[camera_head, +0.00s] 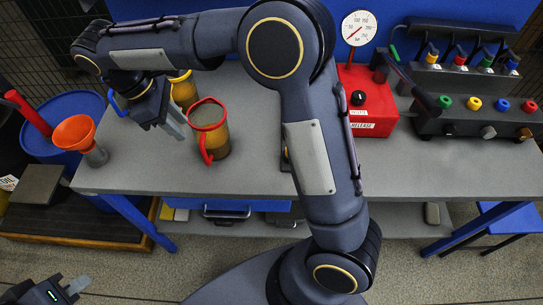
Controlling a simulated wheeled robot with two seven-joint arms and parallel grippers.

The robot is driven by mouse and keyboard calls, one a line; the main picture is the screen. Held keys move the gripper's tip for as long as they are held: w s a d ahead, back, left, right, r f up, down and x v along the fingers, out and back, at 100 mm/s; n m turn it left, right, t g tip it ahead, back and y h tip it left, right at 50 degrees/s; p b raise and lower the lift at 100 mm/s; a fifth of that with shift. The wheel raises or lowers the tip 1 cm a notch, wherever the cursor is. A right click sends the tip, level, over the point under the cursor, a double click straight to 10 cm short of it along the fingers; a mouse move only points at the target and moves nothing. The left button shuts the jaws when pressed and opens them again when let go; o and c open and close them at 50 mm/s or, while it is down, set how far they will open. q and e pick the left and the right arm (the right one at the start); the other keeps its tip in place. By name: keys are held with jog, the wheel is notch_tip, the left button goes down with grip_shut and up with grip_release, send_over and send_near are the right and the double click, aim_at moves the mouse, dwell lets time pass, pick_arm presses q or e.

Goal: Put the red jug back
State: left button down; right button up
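The red jug (214,138), a clear vessel with red rim and handle and brownish contents, stands upright on the grey bench (255,165). Its handle faces the front. My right gripper (178,126) is just left of the jug and points down. It does not appear to hold the jug; whether its fingers are open or shut is unclear. My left gripper (77,286) is low at the bottom left, away from the bench, and its finger gap cannot be made out. A yellow-rimmed jug (184,92) stands behind, partly hidden by my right arm.
A blue handle (114,104) shows left of my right gripper. An orange funnel (74,131) is at the bench's left end. A red box (362,110) with a gauge (358,28) and a row of coloured knobs (473,104) stand right. The bench front right is clear.

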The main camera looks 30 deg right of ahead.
jog(key=s+d+r+m+t+y, duration=0.25)
jog(key=s+d+m+y, duration=0.3)
jog(key=s+d, duration=0.55)
jog(key=s+d+f+m+t+y, duration=0.2)
jog(key=s+d+f+m+t, duration=0.1)
jog(key=s+m, duration=0.6)
jog(key=shift+s+f+t, duration=0.5)
jog(key=shift+s+t, duration=0.35)
jog(key=shift+s, duration=0.15)
